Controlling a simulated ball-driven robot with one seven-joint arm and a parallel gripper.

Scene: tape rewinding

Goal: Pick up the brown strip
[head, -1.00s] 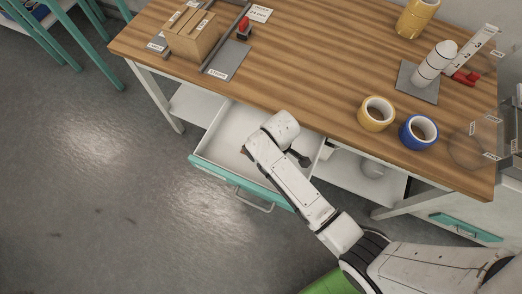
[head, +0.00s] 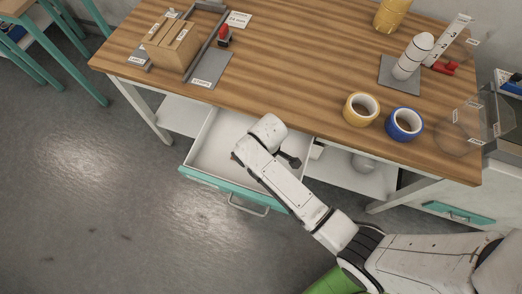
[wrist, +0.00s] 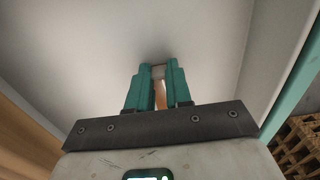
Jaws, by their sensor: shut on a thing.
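My gripper (wrist: 159,72) has two teal fingers, close together, pointing into the pale interior of the open drawer. A narrow piece of the brown strip (wrist: 160,96) shows between the fingers, and they are shut on it. Most of the strip is hidden by the fingers and the gripper body. In the head view my wrist is over the white drawer (head: 207,146), and the fingertips are hidden behind it. I cannot tell whether the strip touches the drawer floor.
The drawer has a teal front with a handle (head: 247,207) and sits under the wooden table (head: 290,75). A yellow tape roll (head: 349,108) and a blue tape roll (head: 391,124) lie near the table's front edge. A cardboard box (head: 172,46) stands at the left.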

